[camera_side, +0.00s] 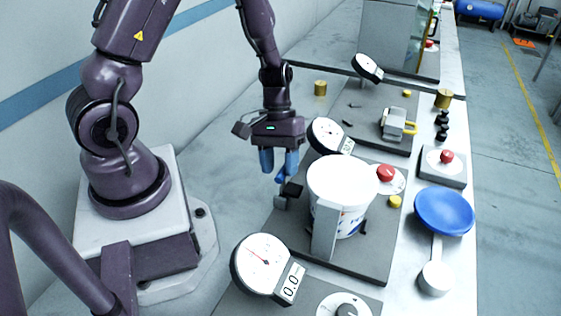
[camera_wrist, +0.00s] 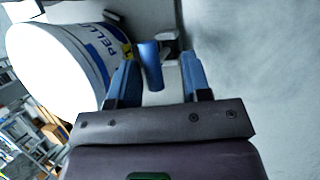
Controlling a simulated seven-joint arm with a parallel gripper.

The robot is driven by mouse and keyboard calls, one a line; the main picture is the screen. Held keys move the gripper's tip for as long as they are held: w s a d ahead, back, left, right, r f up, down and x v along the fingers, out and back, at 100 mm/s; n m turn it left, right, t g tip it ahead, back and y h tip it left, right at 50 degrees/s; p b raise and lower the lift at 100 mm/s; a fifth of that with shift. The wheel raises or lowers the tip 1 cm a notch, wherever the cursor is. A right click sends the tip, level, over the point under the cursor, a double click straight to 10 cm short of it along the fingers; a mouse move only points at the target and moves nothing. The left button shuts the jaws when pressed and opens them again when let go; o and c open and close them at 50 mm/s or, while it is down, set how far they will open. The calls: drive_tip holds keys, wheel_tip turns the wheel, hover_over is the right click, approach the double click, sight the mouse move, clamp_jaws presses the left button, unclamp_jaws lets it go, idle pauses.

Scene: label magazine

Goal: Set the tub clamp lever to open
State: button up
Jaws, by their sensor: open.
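The white tub (camera_side: 345,205) stands on a grey plate, with an upright light bracket (camera_side: 324,232) against its near side. In the wrist view the tub (camera_wrist: 103,52) shows blue lettering at the upper left. The clamp lever seems to be the blue round grip (camera_wrist: 151,65) near the dark clamp block (camera_side: 291,189), left of the tub. My gripper (camera_side: 279,165) is open, pointing down just above the clamp block. In the wrist view the blue grip lies between the two blue fingers (camera_wrist: 160,70), with a gap to the right finger. Whether it touches the left finger is unclear.
A dial gauge (camera_side: 325,135) stands close behind the tub, and another gauge (camera_side: 262,264) is at the near left. A red knob (camera_side: 385,173), a yellow button (camera_side: 395,201) and a blue dish (camera_side: 444,211) lie right of the tub. The bench left of the clamp is clear.

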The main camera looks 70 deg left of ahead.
drive_tip(key=shift+r, duration=0.1)
drive_tip(key=v, duration=1.2)
drive_tip(key=shift+a+r, duration=0.2)
drive_tip(key=shift+r, duration=0.15)
drive_tip(key=shift+w, duration=0.1)
drive_tip(key=s+d+r+m+t+y, duration=0.2)
drive_tip(key=s+d+r+m+t, duration=0.1)
drive_tip(key=r, duration=0.4)
drive_tip(key=s+d+r+m+t+y, duration=0.3)
drive_tip(key=s+d+r+m+t, duration=0.1)
drive_tip(key=s+d+r+m, duration=0.1)
drive_tip(key=shift+s+r+m, duration=0.3)
drive_tip(key=shift+s+r, duration=0.1)
drive_tip(key=shift+r, duration=0.45)
idle(0.5)
